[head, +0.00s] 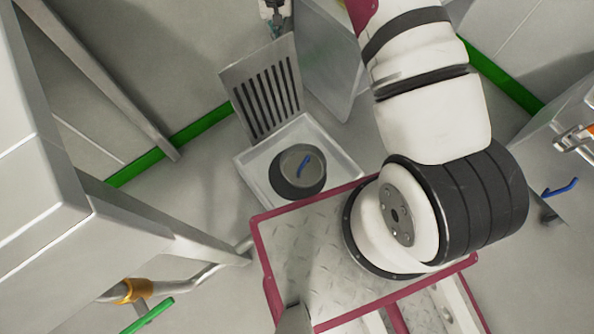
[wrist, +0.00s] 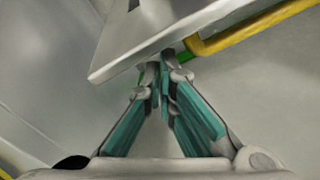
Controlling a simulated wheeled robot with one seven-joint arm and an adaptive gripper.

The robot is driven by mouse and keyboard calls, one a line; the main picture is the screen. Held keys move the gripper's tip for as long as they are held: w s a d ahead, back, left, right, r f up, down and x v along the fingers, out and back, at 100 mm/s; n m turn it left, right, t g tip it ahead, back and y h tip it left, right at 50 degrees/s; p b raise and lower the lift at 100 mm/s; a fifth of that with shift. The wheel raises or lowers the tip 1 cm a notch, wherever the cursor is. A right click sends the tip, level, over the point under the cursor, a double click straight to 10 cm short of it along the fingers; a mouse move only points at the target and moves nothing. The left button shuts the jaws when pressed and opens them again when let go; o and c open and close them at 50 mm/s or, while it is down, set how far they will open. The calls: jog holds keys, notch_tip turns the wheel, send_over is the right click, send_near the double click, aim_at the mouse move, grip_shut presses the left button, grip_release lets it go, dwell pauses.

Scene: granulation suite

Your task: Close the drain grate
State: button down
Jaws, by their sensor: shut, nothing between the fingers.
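The drain grate (head: 263,88) is a grey slotted plate standing raised, tilted steeply at the back edge of the white square drain basin (head: 345,165). In the head view, a small grey part just behind the grate's top edge looks like my gripper.
Grey cabinets stand at left (head: 50,240) and right (head: 555,130). A pipe with an orange collar (head: 131,291) runs low at left. A pale panel (head: 325,55) stands right of the grate. A yellow bar (wrist: 245,28) crosses the upper right of the wrist view.

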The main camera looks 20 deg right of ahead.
jog(key=shift+s+d+p, duration=1.95)
jog(key=shift+s+d, duration=0.1)
jog(key=shift+s, duration=4.35)
notch_tip(320, 180, up, 11)
jog(key=p, duration=0.6)
jog(key=shift+f, duration=0.15)
jog(key=s+a+r, duration=0.1)
jog(key=s+r, duration=0.3)
jog(key=r, duration=0.5)
jog(key=s+r+n, duration=0.1)
jog(key=s+r, duration=0.3)
jog(key=r, duration=0.5)
jog(key=s+a+r, duration=0.1)
jog(key=s+r, duration=0.4)
jog(key=r, duration=0.5)
jog(key=s+a+r+n, duration=0.1)
jog(key=s+r, duration=0.3)
jog(key=s, duration=1)
jog(key=s+a+r, duration=0.1)
jog(key=s+r, duration=0.3)
jog(key=s, duration=0.9)
notch_tip(320, 180, up, 26)
jog(key=t+p, duration=0.4)
jog(key=p, duration=2)
jog(key=shift+f, duration=0.2)
